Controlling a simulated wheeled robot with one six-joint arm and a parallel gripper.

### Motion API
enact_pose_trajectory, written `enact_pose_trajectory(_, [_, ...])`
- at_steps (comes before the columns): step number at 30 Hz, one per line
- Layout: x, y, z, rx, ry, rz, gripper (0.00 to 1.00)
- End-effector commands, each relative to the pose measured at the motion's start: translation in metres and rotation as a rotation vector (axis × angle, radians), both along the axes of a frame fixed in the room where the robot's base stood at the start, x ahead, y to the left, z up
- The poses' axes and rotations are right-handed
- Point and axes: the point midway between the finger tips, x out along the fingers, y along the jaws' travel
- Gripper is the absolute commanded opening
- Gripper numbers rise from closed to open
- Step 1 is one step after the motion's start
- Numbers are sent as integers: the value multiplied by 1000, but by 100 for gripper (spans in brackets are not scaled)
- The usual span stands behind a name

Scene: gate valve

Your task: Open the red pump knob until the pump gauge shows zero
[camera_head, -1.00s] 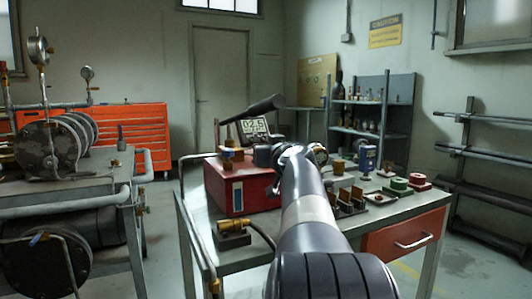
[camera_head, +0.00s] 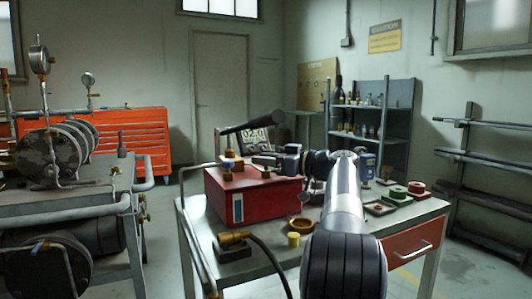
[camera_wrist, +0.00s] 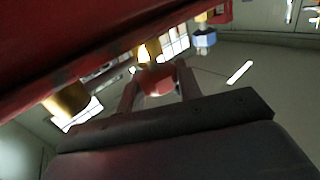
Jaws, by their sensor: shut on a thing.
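The red pump box (camera_head: 285,192) stands on the metal cart, with a black lever handle (camera_head: 250,128) above it. The pump gauge (camera_head: 256,140), a pale display behind the handle, is partly covered and its digits are too blurred to read. My gripper (camera_head: 266,161) reaches in from the right, low over the box top. In the wrist view my gripper (camera_wrist: 157,82) has its two fingers on either side of the red knob (camera_wrist: 158,78) and is shut on it. In the head view the knob is largely hidden by the gripper.
A brass fitting with a hose (camera_head: 234,240), a brown bowl (camera_head: 301,223) and a yellow cylinder (camera_head: 293,240) are on the cart top. A piped tank rig (camera_head: 60,150) stands left.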

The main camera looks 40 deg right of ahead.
Motion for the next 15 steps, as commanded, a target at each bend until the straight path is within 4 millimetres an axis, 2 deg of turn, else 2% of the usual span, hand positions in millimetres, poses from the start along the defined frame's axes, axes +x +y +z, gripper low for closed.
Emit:
enact_pose_trajectory(1, [1,-2,7,2,-1,29,11])
enact_pose_trajectory(15, [0,0,5,-1,-6,214,11])
